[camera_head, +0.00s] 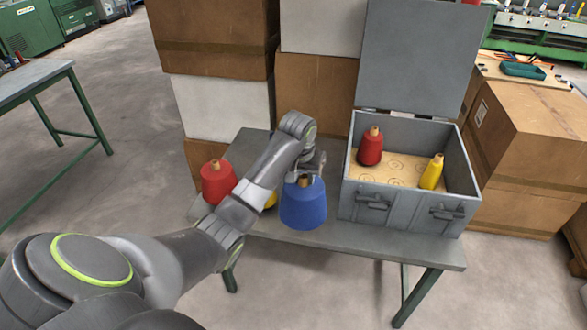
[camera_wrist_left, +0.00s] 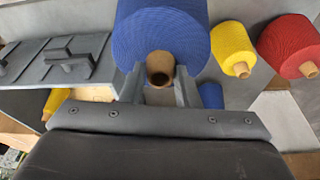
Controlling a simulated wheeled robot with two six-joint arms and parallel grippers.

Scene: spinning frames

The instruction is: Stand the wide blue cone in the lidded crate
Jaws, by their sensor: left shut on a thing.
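The wide blue cone (camera_head: 303,207) is upright at the middle of the bench, just left of the crate. My left gripper (camera_head: 305,178) is shut on the tube at its top. The wrist view shows the fingers (camera_wrist_left: 159,82) on either side of the brown tube, with the blue cone (camera_wrist_left: 160,35) beyond. I cannot tell whether its base touches the bench. The lidded crate (camera_head: 400,217) stands open, its grey lid (camera_head: 412,60) raised at the back. Inside, a red cone (camera_head: 370,150) stands back left and a yellow cone (camera_head: 432,173) at the right. My right gripper is not seen.
On the bench (camera_head: 330,235), a red cone (camera_head: 217,182) and a mostly hidden yellow cone (camera_head: 271,200) stand left. A smaller blue cone (camera_wrist_left: 211,96) shows in the wrist view. The crate's ringed floor board (camera_head: 395,172) has free room between its cones. Cardboard boxes (camera_head: 318,95) stand behind.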

